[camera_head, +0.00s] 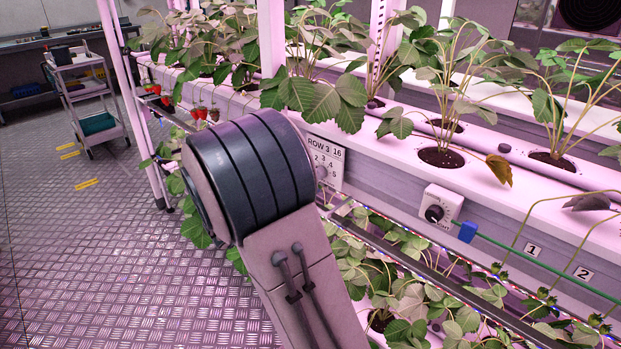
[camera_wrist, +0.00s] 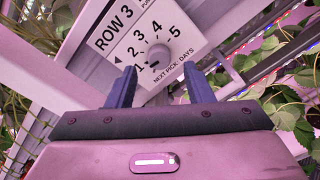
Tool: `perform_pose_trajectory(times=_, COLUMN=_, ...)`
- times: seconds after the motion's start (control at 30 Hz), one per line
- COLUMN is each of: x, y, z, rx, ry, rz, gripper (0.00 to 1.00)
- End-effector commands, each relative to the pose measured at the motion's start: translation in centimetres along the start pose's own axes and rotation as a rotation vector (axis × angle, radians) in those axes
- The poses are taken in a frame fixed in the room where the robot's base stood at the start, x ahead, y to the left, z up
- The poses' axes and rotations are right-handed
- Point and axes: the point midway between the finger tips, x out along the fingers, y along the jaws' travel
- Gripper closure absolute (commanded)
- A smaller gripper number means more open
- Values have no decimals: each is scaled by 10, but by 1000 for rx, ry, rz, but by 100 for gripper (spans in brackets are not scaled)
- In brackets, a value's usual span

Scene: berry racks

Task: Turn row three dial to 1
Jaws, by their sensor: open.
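The row three sign plate (camera_wrist: 112,48) is white and shows "ROW 3", the numbers 1 to 5 in an arc and "NEXT PICK: DAYS". Its dial knob (camera_wrist: 157,52) is pale and round, with a small dark mark low on it; I cannot tell for sure which number it points to. My gripper (camera_wrist: 162,70) is open, its two dark blue fingers on either side of the knob's lower part, with no clear contact. In the head view the sign plate (camera_head: 338,151) is partly hidden by my arm, and my gripper does not show.
Strawberry plants overhang the rack gutters (camera_head: 440,178). A cart (camera_head: 90,100) stands far left; the floor (camera_head: 90,250) is clear.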

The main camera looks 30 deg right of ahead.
Motion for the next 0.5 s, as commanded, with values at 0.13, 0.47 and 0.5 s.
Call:
perform_pose_trajectory(times=0.13, x=-38, y=2, z=0, rx=0, ry=4, rz=4, gripper=53)
perform_pose_trajectory(times=0.47, x=-95, y=0, z=0, rx=0, ry=2, rz=2, gripper=53)
perform_pose_trajectory(times=0.5, x=-99, y=0, z=0, rx=0, ry=2, rz=1, gripper=53)
